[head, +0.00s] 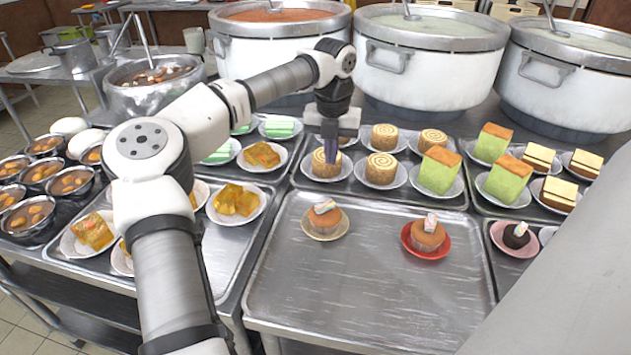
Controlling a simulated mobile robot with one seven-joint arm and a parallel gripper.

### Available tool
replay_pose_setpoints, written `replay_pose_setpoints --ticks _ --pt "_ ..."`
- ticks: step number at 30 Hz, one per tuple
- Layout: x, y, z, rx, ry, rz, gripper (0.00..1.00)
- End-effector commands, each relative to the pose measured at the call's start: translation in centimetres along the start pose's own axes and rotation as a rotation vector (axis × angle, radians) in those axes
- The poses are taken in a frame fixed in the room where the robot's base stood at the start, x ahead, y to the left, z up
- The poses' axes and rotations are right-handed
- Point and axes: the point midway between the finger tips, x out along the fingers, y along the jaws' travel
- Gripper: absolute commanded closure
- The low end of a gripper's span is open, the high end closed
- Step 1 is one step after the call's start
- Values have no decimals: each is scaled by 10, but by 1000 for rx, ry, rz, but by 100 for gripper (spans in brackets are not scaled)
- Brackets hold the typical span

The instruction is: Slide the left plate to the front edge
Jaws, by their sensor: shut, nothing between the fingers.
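A yellowish plate (310,233) with a cupcake (324,211) on it stands at the back left of the front metal tray (380,300). A red plate (437,255) with another cupcake (427,235) stands to its right on the same tray. My gripper (331,159) is shut and empty, pointing down behind the yellowish plate. In the picture its fingertips overlap a swirl roll cake (319,168) on a white plate in the tray behind; I cannot tell whether they touch it.
The front half of the front tray is bare. Swirl rolls and green cakes (440,170) stand close behind it. Plates with wrapped yellow pieces (237,199) fill the left tray. Large stockpots (430,60) line the back. A dark cupcake (515,236) sits to the right.

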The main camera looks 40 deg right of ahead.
Motion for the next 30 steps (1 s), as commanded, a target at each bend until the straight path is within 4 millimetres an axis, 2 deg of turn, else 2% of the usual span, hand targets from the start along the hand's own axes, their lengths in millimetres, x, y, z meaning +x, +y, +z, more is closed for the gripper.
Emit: replay_pose_setpoints --ticks 5,14,21,30 --pt "28 1 -1 0 5 -1 100" --pt "94 0 -2 0 4 -2 100" --pt "92 1 -30 0 1 0 100" --pt "94 1 -41 -1 1 0 100"
